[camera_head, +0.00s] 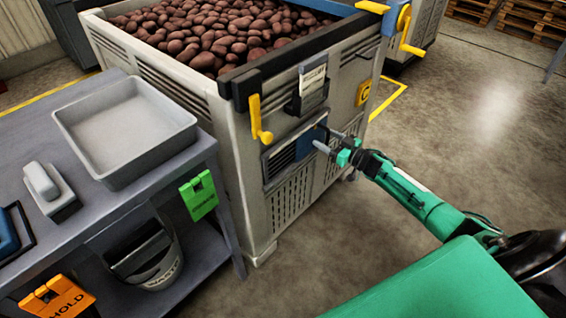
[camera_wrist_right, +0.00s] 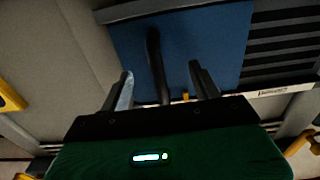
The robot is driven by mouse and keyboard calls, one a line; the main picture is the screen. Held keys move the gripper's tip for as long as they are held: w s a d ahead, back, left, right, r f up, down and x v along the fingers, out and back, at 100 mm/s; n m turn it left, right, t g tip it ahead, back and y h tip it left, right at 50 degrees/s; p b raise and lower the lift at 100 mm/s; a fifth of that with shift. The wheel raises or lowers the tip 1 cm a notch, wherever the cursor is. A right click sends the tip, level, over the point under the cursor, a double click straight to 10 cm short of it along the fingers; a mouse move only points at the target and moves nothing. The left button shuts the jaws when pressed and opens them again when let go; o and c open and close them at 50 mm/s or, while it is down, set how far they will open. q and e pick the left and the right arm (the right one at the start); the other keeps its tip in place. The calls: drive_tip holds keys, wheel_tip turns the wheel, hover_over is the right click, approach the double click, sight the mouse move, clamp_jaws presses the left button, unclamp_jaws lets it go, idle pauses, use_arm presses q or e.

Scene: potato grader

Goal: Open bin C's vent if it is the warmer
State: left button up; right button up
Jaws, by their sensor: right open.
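The right gripper (camera_head: 328,140) is open at the shutter. My left gripper is not in view.
A grey table (camera_head: 100,222) at left holds a grey tray (camera_head: 128,175) and a small white device (camera_head: 42,182). Green (camera_head: 199,195) and orange (camera_head: 56,299) tags hang from its edge. Yellow handles (camera_head: 258,120) stick out from the bin.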

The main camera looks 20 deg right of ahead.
drive_tip(key=shift+s+d, duration=0.1)
drive_tip(key=shift+s, duration=0.15)
drive_tip(key=p+v, duration=0.9)
drive_tip(key=v, duration=1.3)
drive_tip(key=shift+s, duration=0.2)
drive_tip(key=shift+d+f, duration=0.1)
